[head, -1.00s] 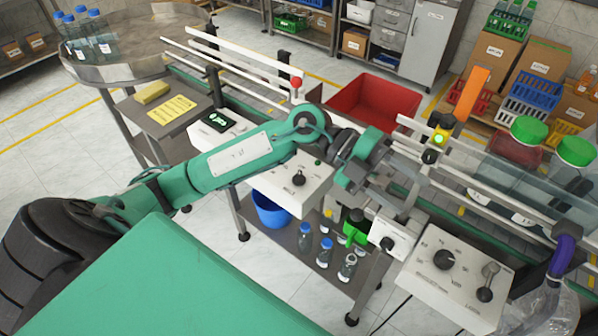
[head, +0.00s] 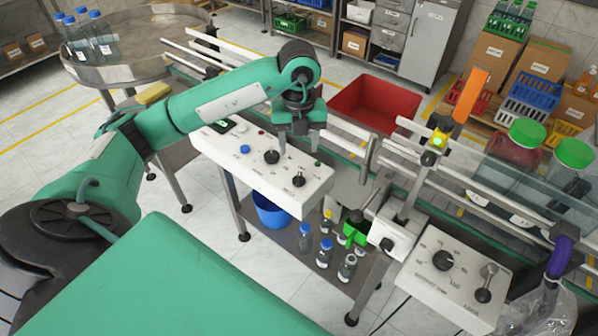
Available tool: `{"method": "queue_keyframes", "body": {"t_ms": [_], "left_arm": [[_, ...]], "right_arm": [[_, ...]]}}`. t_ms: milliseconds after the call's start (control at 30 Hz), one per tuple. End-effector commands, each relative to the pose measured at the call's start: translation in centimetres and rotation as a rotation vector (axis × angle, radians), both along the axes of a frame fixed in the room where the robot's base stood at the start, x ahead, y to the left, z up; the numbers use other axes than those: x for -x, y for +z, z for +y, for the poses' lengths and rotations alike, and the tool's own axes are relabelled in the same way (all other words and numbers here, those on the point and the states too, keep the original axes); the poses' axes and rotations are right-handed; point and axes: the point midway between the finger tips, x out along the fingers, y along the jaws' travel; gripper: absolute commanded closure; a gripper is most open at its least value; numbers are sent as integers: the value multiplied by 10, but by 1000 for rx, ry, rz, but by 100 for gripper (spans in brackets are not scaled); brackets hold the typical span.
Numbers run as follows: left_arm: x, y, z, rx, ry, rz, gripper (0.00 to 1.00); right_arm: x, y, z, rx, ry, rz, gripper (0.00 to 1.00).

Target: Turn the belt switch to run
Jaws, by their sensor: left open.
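A white control panel (head: 235,170) stands in front of the conveyor and carries two black rotary knobs, one nearer the middle (head: 271,157) and one nearer the right end (head: 298,180). Their labels are too small to read, so I cannot tell which is the belt switch. My left gripper (head: 299,148) points down, open and empty, over the far edge of this panel. It is behind and above the knobs and looks apart from both. My right gripper is out of view.
A blue button (head: 245,149) and small display sit on the panel's left part. A second panel (head: 425,282) with a dial and a lever is at lower right. Conveyor rails (head: 350,130) run behind. A red bin (head: 374,103) stands beyond. A signal light (head: 439,141) shows yellow-green.

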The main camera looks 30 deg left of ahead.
Motion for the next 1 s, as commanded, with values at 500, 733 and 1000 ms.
{"method": "queue_keyframes", "body": {"t_ms": [500,733,1000], "left_arm": [[1,-96,0,2,-1,3,46],[0,-109,-1,3,-2,0,46],[0,-109,-1,4,-2,0,54]], "right_arm": [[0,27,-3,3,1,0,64],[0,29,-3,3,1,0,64],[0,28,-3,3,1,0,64]]}}
